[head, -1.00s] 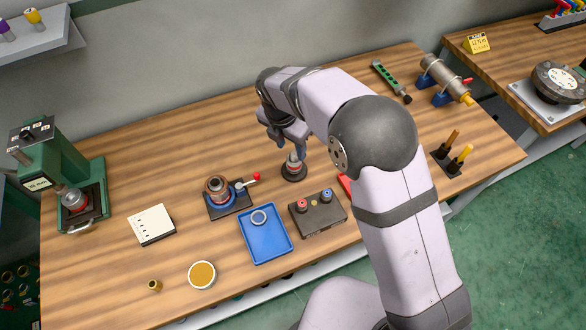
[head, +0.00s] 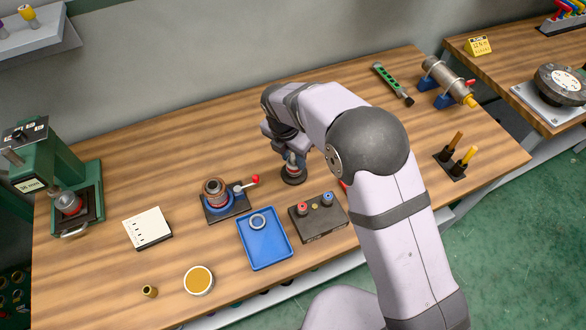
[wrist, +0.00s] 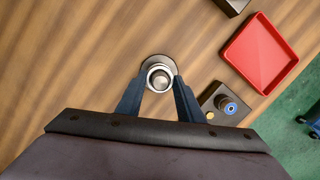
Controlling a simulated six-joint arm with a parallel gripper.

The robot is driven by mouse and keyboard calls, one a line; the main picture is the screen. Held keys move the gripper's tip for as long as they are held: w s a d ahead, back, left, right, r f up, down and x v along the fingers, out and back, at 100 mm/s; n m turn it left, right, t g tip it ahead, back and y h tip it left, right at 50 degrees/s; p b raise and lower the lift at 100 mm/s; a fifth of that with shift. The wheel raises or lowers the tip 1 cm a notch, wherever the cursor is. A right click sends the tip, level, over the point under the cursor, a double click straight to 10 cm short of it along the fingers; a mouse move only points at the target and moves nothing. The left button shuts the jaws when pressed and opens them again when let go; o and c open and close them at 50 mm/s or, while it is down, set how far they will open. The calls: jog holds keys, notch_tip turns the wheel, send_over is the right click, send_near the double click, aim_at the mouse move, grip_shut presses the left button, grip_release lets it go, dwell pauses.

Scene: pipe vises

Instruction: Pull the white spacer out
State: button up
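A small round post (head: 292,172) on a dark round base stands near the middle of the bench. In the wrist view a pale ring-shaped top (wrist: 160,77) shows at the post, above the dark base; I cannot tell for sure that it is the white spacer. My gripper (wrist: 159,82) is pointed down over it, with one blue finger on either side. The fingers look apart, with little room beside the ring, and I see no clear grip. In the head view my arm and gripper (head: 292,160) partly hide the post's top.
A blue tray (head: 280,257) holding a grey ring (head: 258,221) lies in front. A copper-coloured part in a red-handled vise (head: 214,193) stands left of it. A dark button box (head: 318,222) is close to the post. A red tray (wrist: 248,75) shows in the wrist view.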

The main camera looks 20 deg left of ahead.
aim_at(293, 157)
jog(key=shift+c, duration=1.3)
jog(key=shift+r+p, duration=0.75)
jog(key=shift+p, duration=0.05)
jog(key=shift+w+p+v, duration=0.2)
jog(key=shift+p+v, duration=0.6)
jog(key=shift+v, duration=0.1)
jog(key=shift+w+p+v, duration=0.2)
jog(key=shift+p+v, duration=0.6)
jog(key=shift+v, duration=0.1)
jog(key=shift+w+p+v, duration=0.15)
jog(key=shift+p+v, duration=0.65)
jog(key=shift+v, duration=0.15)
jog(key=shift+d, duration=0.1)
